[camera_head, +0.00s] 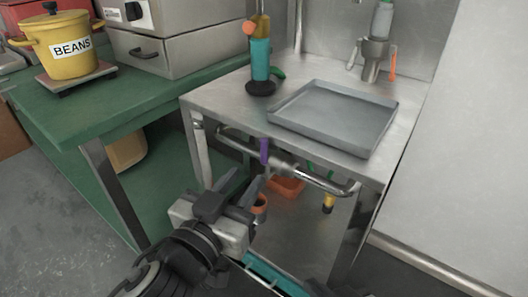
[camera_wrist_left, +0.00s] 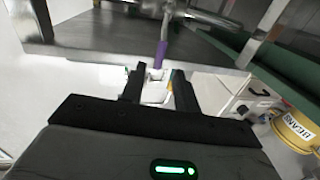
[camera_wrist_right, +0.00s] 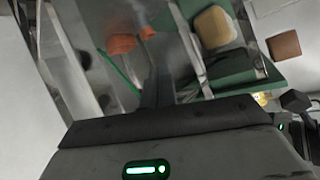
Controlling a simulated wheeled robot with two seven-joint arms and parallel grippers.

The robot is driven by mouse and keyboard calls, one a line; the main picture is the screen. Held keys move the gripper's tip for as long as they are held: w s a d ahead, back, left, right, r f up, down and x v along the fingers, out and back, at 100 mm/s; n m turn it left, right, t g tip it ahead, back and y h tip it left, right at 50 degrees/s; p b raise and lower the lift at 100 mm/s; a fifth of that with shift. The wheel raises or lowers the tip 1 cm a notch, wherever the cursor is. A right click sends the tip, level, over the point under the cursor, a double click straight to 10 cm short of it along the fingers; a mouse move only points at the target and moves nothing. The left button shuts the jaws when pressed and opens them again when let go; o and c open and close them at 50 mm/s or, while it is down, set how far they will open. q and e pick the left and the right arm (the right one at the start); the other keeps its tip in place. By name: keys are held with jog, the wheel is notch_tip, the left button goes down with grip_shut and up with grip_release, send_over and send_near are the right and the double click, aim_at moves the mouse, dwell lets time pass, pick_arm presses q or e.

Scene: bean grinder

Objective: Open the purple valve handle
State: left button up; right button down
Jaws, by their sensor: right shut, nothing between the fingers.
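The purple valve handle (camera_head: 264,150) hangs from the metal pipe (camera_head: 310,175) under the front edge of the steel table. It also shows in the left wrist view (camera_wrist_left: 161,54), just past my fingertips and between their lines. My left gripper (camera_head: 238,184) is open and empty, below and to the left of the handle, apart from it. In the left wrist view its two fingers (camera_wrist_left: 157,74) stand apart. My right gripper (camera_wrist_right: 157,74) is shut and empty in the right wrist view. It points toward the low area with orange items, and the handle is not seen there.
The steel table (camera_head: 225,105) carries a grey tray (camera_head: 330,118) and a teal grinder (camera_head: 260,62). A green bench (camera_head: 100,110) with a yellow beans pot (camera_head: 60,45) stands at left. An orange container (camera_head: 286,187) and a yellow-black item (camera_head: 328,204) are under the table.

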aim_at(263, 156)
pick_arm(q)
jog(key=x, duration=0.9)
jog(key=shift+b, duration=0.35)
grip_shut()
